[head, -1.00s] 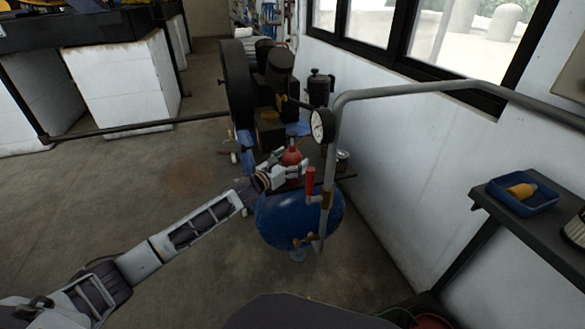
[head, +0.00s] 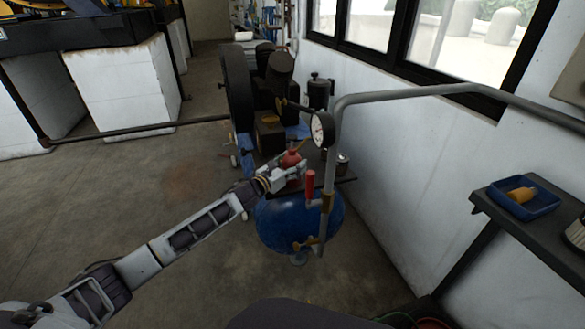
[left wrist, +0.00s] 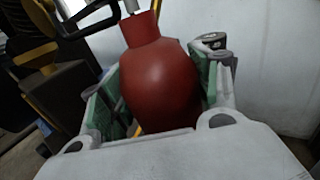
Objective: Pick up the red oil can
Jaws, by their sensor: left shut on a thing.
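The red oil can (head: 291,159) is at my left gripper (head: 287,175), above the blue compressor tank (head: 290,222). In the left wrist view the can (left wrist: 160,85) is a rounded red body with a narrower neck, and it sits between the two green-padded fingers of the left gripper (left wrist: 158,100). The left gripper is shut on the can. The can's lower part is hidden by the gripper. I cannot tell whether it still touches the platform on the tank. My right gripper is not in view.
A grey pipe (head: 335,150) with a pressure gauge (head: 322,129) and a red-handled valve (head: 310,185) stands just right of the gripper. The compressor's dark motor and flywheel (head: 237,88) are behind. A shelf on the right holds a blue tray (head: 545,206). Open floor lies left.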

